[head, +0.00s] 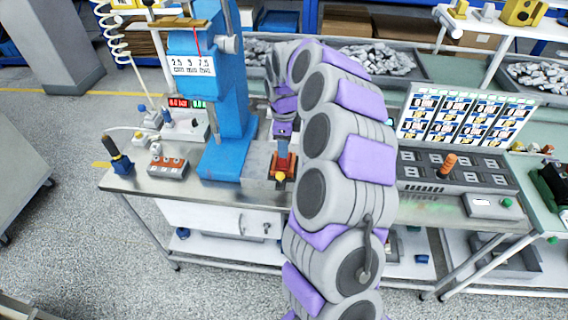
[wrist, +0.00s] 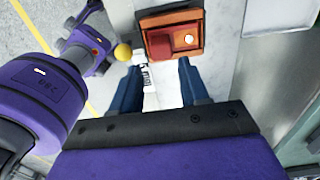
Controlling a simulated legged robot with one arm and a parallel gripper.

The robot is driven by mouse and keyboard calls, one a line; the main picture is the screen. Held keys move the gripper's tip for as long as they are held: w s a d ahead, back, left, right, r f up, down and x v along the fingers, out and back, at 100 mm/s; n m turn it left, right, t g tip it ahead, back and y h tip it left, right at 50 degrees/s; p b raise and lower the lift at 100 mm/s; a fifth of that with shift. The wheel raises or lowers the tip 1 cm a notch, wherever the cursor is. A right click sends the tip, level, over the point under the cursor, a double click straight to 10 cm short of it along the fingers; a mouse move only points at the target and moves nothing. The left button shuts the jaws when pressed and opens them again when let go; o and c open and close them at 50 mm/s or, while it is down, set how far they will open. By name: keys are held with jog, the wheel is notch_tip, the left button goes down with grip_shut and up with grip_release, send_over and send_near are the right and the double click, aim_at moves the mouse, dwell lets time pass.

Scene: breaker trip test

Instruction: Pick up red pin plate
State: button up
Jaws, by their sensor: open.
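An orange-red block with a red raised part on top, which looks like the red pin plate (head: 291,168), is on the metal bench by the blue press. In the wrist view the red pin plate (wrist: 172,38) lies just beyond my fingertips, at the top centre. My gripper (head: 283,148) is above it in the head view, with my arm coming in from the right. In the wrist view my gripper (wrist: 160,75) has its two dark blue fingers apart. A white labelled strip (wrist: 147,77) shows between them. Part of the plate is hidden in the head view.
The blue press (head: 231,120) stands close on the left. A small box with several buttons (head: 168,167) sits near the bench's left end. A yellow ball knob (wrist: 123,52) is left of the plate. A dark switch panel (head: 455,172) is to the right.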

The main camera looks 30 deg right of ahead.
aim_at(280, 159)
jog(key=shift+a+f, duration=0.6)
jog(key=shift+f, duration=0.05)
jog(key=f, duration=0.1)
jog(key=d+f+b, duration=0.1)
jog(key=f, duration=0.1)
jog(key=d+f+b, duration=0.1)
jog(key=shift+w+f, duration=0.3)
jog(key=shift+f, duration=0.05)
jog(key=shift+s+a+f, duration=0.15)
jog(key=shift+a+f, duration=0.05)
jog(key=shift+f, duration=0.05)
jog(key=shift+a+f, duration=0.15)
jog(key=shift+a, duration=0.15)
jog(key=shift+w+a, duration=0.2)
jog(key=shift+a, duration=0.25)
jog(key=shift+c, duration=0.8)
jog(key=shift+d, duration=0.55)
jog(key=c, duration=0.5)
jog(key=shift+c, duration=0.7)
